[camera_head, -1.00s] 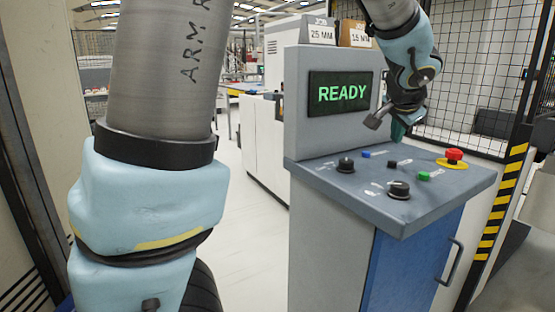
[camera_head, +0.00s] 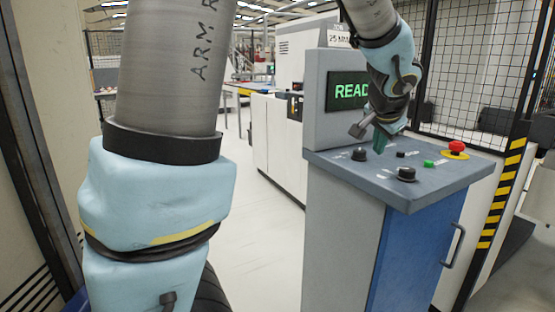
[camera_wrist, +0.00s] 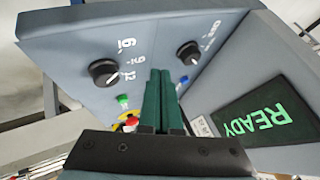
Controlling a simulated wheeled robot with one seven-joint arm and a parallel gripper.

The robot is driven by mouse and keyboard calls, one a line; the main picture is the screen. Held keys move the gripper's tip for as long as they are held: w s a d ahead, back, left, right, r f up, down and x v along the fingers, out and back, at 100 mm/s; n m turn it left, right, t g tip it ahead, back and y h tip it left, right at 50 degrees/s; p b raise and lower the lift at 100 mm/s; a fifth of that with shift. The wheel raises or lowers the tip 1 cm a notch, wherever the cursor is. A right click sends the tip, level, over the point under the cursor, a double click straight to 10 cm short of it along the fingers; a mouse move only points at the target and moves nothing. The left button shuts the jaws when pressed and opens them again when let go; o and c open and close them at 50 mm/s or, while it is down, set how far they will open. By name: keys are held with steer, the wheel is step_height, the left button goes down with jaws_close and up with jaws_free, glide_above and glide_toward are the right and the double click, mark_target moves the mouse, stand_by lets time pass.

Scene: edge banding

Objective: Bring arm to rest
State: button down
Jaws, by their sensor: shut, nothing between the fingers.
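My gripper (camera_head: 380,138) hangs over the back left part of the control panel, in front of the screen. In the wrist view its two green fingers (camera_wrist: 162,98) lie side by side, shut and empty. The panel top (camera_head: 440,186) carries two black knobs, a near one (camera_head: 406,174) and a far one (camera_head: 360,154), plus a green button (camera_head: 428,164) and a red emergency stop (camera_head: 456,147). The screen (camera_head: 348,92) is partly hidden by my arm; it reads READY in the wrist view (camera_wrist: 258,120). The blue button shows beside my fingers in the wrist view (camera_wrist: 183,80).
A blue cabinet door (camera_head: 420,250) with a handle is under the panel. A mesh fence (camera_head: 470,70) and a yellow-black striped post (camera_head: 503,195) stand at right. A white machine (camera_head: 277,140) stands behind left. The floor (camera_head: 265,240) left of the console is clear.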

steer(key=s+a+f+n+g+y, duration=0.1)
steer(key=s+a+f+n+g, duration=0.1)
steer(key=a, duration=0.8)
steer(key=s+a+f+n+g, duration=0.2)
steer(key=s+a+f+n, duration=0.3)
steer(key=a, duration=0.5)
steer(key=s+a+f+n+g+y, duration=0.1)
steer(key=s+a+f+n+g, duration=0.1)
steer(key=s+a+f+n, duration=0.2)
steer(key=a+f, duration=0.3)
steer(key=a, duration=0.3)
steer(key=shift+s+a+y+p, duration=0.15)
steer(key=shift+a+y+p, duration=0.05)
steer(key=shift+y+p, duration=0.15)
steer(key=shift+f, duration=0.1)
